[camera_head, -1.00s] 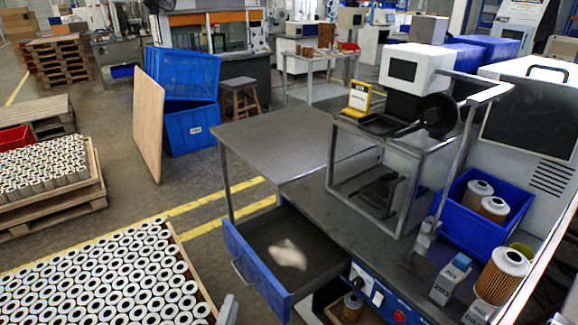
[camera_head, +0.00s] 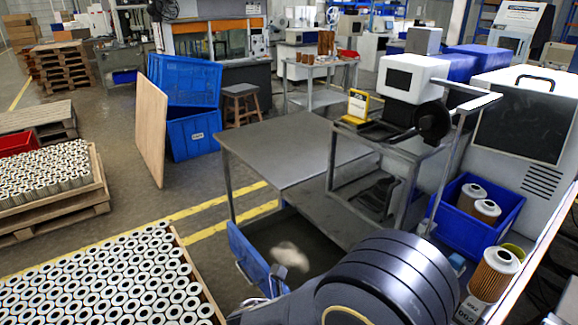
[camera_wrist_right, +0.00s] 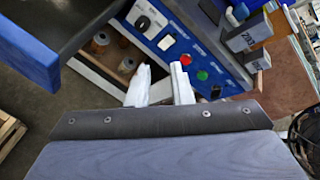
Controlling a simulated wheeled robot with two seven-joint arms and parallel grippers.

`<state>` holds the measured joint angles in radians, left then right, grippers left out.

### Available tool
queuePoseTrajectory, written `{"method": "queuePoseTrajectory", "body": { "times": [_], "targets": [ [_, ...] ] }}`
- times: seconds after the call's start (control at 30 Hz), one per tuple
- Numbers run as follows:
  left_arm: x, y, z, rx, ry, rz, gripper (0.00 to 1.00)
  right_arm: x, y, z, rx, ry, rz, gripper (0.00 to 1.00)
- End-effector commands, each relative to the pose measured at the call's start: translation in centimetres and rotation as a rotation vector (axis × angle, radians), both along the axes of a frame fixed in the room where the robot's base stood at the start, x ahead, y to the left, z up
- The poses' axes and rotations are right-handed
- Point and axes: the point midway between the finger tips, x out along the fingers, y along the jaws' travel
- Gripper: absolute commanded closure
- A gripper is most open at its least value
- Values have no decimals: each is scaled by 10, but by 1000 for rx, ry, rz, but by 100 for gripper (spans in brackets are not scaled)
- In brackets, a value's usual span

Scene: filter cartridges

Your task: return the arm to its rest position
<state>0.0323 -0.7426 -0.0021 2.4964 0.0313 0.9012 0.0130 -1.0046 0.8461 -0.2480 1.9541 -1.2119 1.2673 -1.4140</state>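In the head view a large dark, ringed link of my right arm (camera_head: 375,285) fills the bottom centre and covers the front of the bench. In the right wrist view my right gripper (camera_wrist_right: 162,85) shows two pale fingers with a gap between them and nothing held. Its fingers show in front of the control panel (camera_wrist_right: 180,50) and the opening beneath it. A pale piece by the drawer in the head view is too small to identify. I cannot make out my left gripper.
The blue drawer (camera_head: 246,257) stands open beside the arm; its edge shows in the wrist view (camera_wrist_right: 28,62). A blue bin (camera_head: 500,222) holds filters, and another filter (camera_head: 494,273) stands nearby. The grey tabletop (camera_head: 285,150) is bare. A pallet of filters (camera_head: 105,280) lies left.

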Motion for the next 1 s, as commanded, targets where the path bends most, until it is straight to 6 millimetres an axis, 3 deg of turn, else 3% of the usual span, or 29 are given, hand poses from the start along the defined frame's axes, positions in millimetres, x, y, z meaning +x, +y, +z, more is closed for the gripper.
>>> {"method": "queuePoseTrajectory", "body": {
  "times": [0.03,0.1,0.3,0.43,0.6,0.77,0.8,1.0],
  "targets": [
    [0,0,6,0,0,0,64,-8,-29,11,152,-18,-157,80],
    [0,0,10,0,0,0,64,-26,-60,19,353,-56,-379,80],
    [0,0,21,0,0,0,64,-85,-116,40,858,-218,-1048,80],
    [0,0,28,0,0,0,64,-122,-133,59,1137,-359,-1499,80],
    [0,0,37,0,0,0,64,-161,-139,87,1452,-565,-2087,80],
    [0,0,43,0,0,0,64,-182,-136,110,1668,-728,-2540,80],
    [0,0,44,0,0,0,64,-184,-136,115,-1623,720,2495,80],
    [0,0,46,0,0,0,64,-191,-133,126,-1457,664,2304,80]
  ]
}}
